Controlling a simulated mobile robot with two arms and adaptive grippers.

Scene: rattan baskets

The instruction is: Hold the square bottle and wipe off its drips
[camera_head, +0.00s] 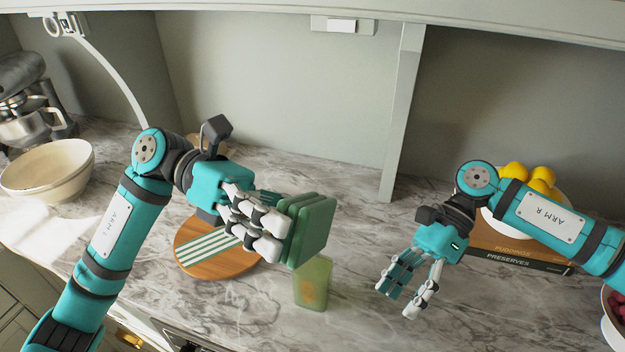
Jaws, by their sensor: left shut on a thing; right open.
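My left gripper (272,234) is shut on a thick green square block (316,228) with layered edges, held above the counter. I cannot tell for sure whether this block is a sponge or a folded cloth. A pale green, see-through square bottle (313,284) with an orange tint inside stands on the counter just below and beside the block. Its top is close to the block, and I cannot tell if they touch. No drips can be made out on it. My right gripper (400,293) is open and empty, pointing down over the counter to the right of the bottle.
A round wooden board (205,268) with a green-and-white striped cloth (217,245) lies below my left gripper. Stacked books (515,255) and a bowl of yellow fruit (553,207) sit behind my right arm. Cream bowls (48,170) and a mixer (28,105) stand at left.

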